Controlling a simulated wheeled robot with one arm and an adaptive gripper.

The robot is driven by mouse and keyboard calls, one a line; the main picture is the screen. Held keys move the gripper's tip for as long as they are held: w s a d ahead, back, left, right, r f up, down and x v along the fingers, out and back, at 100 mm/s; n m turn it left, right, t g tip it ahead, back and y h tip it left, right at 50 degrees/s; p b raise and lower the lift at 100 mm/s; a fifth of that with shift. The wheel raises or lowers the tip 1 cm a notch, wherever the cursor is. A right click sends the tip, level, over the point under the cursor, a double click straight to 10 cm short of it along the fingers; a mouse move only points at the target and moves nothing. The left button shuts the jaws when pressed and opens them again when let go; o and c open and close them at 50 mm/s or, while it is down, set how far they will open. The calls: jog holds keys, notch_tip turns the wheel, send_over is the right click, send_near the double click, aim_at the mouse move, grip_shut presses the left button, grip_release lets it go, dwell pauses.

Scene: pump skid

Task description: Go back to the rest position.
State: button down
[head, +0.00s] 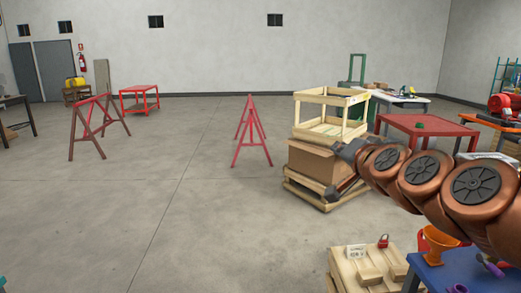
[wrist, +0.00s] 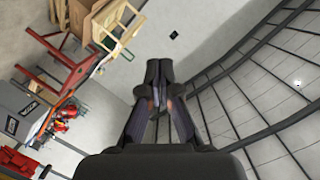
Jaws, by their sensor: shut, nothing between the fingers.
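My copper-coloured arm reaches in from the right in the head view, over the floor in front of the cardboard box. In the wrist view my gripper (wrist: 158,75) is shut, with its fingertips together and nothing between them. Its fingers stand against the far wall and roof, apart from any object. In the head view my gripper's end overlaps the box, and its fingertips are hard to make out.
A wooden crate frame (head: 325,128) and cardboard box (head: 309,163) are stacked on a pallet (head: 312,194). A red table (head: 425,124) stands behind the arm. Red trestles (head: 252,133) stand left; open floor (head: 150,220) lies between.

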jog(key=s+a+f+n+g+y+p, duration=0.1)
jog(key=s+a+f+n+g, duration=0.3)
jog(key=s+f, duration=0.4)
jog(key=s+a+f+n+g+p, duration=0.1)
jog(key=s+a+f+n+g, duration=0.1)
jog(key=s+a+f+g, duration=0.45)
jog(key=s+d+f+g+h, duration=0.1)
jog(key=s+d+f+g, duration=0.1)
jog(key=s, duration=0.6)
jog(key=s+d+f+n+g+h+p, duration=0.1)
jog(key=s+d+f, duration=0.3)
jog(key=s, duration=0.4)
jog(key=s+d+f+g+h+p, duration=0.1)
jog(key=s+d+f+g, duration=0.2)
jog(key=s, duration=0.5)
jog(key=shift+s+d+f+g, duration=0.35)
jog(key=shift+f+g, duration=0.2)
jog(key=shift+f, duration=0.2)
jog(key=shift+d, duration=0.1)
